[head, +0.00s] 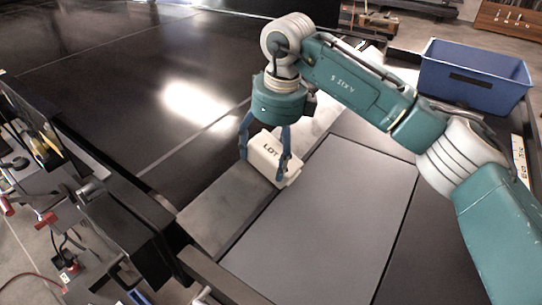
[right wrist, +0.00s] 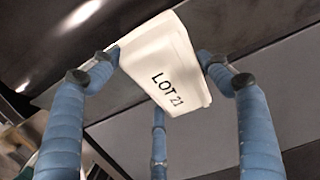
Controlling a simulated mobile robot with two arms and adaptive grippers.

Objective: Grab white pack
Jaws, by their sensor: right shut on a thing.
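The white pack (head: 272,158) carries dark "LOT" lettering and sits between the fingers of my right gripper (head: 266,157) in the head view. In the right wrist view the white pack (right wrist: 165,65) reads "LOT 21", and blue fingers of the right gripper (right wrist: 160,70) press it from both sides, with another finger below. The gripper is shut on the pack, over the grey metal strip beside the dark conveyor. Whether the pack touches the strip is unclear. My left gripper is not in view.
A dark shiny conveyor (head: 130,70) fills the upper left. A grey flat panel (head: 325,215) lies right of the strip and is clear. A blue bin (head: 475,80) stands at the upper right. Equipment with red-handled clamps (head: 48,218) lines the left edge.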

